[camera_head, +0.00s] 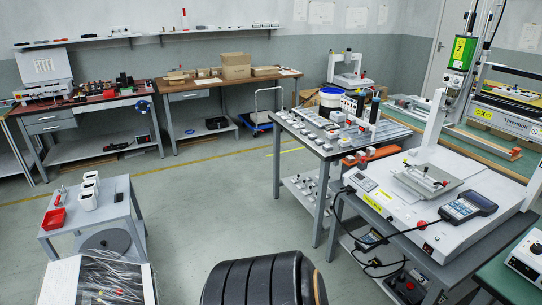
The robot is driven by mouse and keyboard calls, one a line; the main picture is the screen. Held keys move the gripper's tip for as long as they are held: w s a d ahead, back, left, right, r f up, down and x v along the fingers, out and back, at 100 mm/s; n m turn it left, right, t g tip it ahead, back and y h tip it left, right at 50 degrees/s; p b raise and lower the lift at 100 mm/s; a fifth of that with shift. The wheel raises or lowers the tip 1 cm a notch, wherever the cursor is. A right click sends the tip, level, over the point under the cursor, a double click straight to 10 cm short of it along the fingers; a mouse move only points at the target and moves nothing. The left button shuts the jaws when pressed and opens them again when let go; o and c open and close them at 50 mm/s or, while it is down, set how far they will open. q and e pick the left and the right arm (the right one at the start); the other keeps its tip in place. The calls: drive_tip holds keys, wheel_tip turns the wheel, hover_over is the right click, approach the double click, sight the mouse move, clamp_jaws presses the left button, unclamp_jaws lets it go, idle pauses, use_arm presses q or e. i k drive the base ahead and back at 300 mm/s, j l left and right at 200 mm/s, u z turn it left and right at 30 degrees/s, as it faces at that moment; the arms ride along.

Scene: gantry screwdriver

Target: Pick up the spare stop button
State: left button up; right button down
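I cannot tell for certain which item is the spare stop button. A small red button (421,225) sits on the front edge of the white gantry machine (440,200) at the right. Another red spot shows on a dark box (408,287) on the shelf below, partly cut off by the bottom of the view. Small grey blocks with red parts stand near the front corner of the grey parts table (347,160), too small to make out. Neither of my grippers is in view.
A large dark ribbed shape (262,280) fills the bottom middle. Workbenches line the back wall. The floor (225,190) between the left table and parts table is clear.

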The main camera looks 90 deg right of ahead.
sight(410, 286)
drive_tip(key=z, duration=4.1)
drive_tip(key=i+j+z, duration=0.1)
drive_tip(key=i+j, duration=0.2)
drive_tip(key=i+j+z, duration=0.1)
drive_tip(key=i+j, duration=0.2)
drive_tip(key=j, duration=0.15)
drive_tip(key=i+j+z, duration=0.1)
drive_tip(key=i+j, duration=0.15)
drive_tip(key=j, duration=0.2)
